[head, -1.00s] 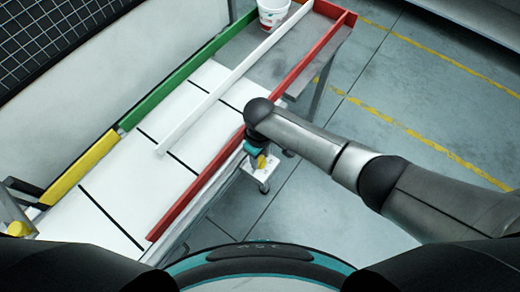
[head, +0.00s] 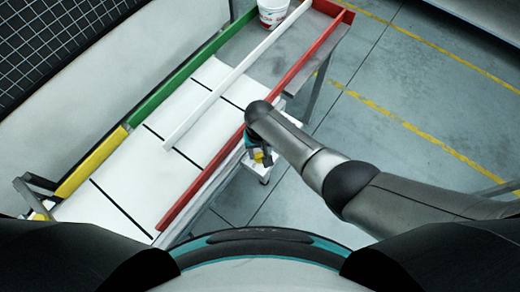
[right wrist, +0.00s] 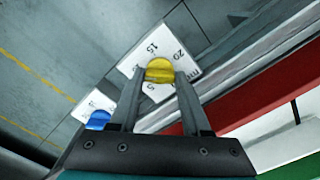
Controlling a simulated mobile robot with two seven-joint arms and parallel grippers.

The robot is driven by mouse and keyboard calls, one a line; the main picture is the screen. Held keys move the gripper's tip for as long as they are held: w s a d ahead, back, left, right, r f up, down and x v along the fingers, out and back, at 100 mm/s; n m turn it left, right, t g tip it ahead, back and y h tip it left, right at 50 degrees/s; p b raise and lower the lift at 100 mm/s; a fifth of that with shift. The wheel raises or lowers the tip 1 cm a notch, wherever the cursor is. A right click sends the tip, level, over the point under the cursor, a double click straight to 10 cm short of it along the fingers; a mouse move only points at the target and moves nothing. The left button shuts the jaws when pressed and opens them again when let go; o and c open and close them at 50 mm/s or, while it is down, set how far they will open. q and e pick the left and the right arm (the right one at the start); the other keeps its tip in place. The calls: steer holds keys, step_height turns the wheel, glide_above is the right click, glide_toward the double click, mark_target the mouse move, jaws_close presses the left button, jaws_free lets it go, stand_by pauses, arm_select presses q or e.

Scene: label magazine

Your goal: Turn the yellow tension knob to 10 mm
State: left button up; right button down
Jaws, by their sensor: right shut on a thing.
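The yellow tension knob (right wrist: 159,70) sits on a white dial plate (right wrist: 136,56) in the right wrist view. The numbers 5, 15 and 20 show on the plate; the 10 mark and the knob's pointer cannot be made out. My right gripper (right wrist: 158,82) is shut on the knob, one finger at each side. In the head view my right gripper (head: 259,157) reaches down over the outer side of the red rail, with a bit of yellow at its fingertips. My left gripper is not in view.
A blue knob (right wrist: 98,119) on its own white plate stands close by. The red rail (head: 215,165), white rail (head: 225,90) and green rail (head: 185,78) run along the magazine. A white cup (head: 272,14) stands at the far end. Open floor lies to the right.

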mark_target(260, 155)
steer(key=shift+m, duration=0.3)
steer(key=shift+c, duration=1.8)
jaws_free()
step_height(260, 155, up, 15)
steer(key=p, duration=0.5)
steer(key=shift+r, duration=0.1)
